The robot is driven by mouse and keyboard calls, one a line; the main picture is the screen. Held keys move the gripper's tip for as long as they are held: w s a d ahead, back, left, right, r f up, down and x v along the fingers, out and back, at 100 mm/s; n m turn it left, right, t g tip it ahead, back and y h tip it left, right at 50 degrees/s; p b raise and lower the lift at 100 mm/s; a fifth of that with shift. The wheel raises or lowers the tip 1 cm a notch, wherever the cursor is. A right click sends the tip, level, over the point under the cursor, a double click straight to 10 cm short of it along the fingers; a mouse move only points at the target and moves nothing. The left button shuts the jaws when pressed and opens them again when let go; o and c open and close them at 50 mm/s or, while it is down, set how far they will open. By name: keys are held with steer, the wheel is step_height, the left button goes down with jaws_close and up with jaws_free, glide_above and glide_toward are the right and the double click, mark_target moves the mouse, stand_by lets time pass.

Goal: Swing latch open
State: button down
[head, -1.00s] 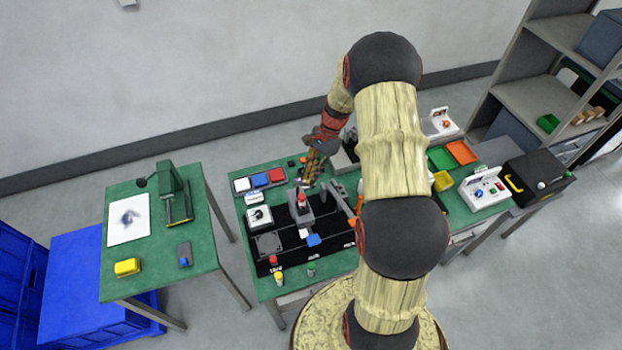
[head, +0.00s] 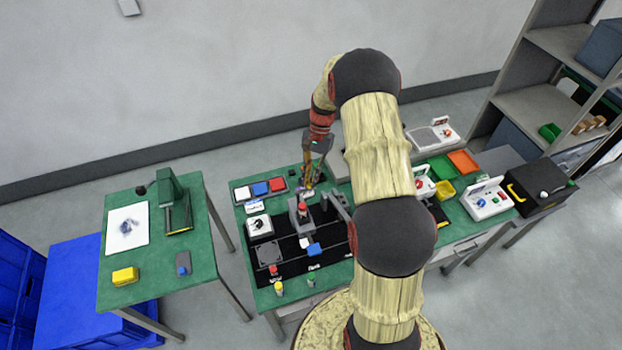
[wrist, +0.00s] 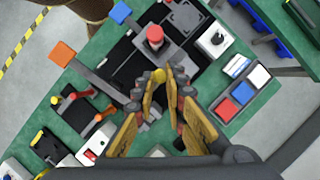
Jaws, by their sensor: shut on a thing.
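My gripper (wrist: 160,86) is shut on a small round yellow knob (wrist: 159,75), which shows between its fingertips in the wrist view. In the head view my gripper (head: 308,186) is low over the back of the green bench. The knob appears to belong to the latch, but the fingers hide what lies under it. Beside it a grey bar (wrist: 98,84) runs to an orange square end (wrist: 63,53); I cannot tell if bar and knob are joined. A grey block with a red button (wrist: 155,35) stands just beyond the fingertips.
A black mat (head: 290,268) carries a blue square (head: 315,249). A white box with a dark dial (head: 259,226) stands left of the red-button block. White, blue and red trays (head: 260,188) lie at the back left. A side table (head: 150,262) stands further left.

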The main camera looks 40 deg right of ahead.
steer(key=c, duration=1.8)
jaws_free()
steer(key=shift+o, duration=0.2)
steer(key=v, duration=1.2)
steer(key=shift+w+a, duration=0.1)
steer(key=shift+w, duration=0.05)
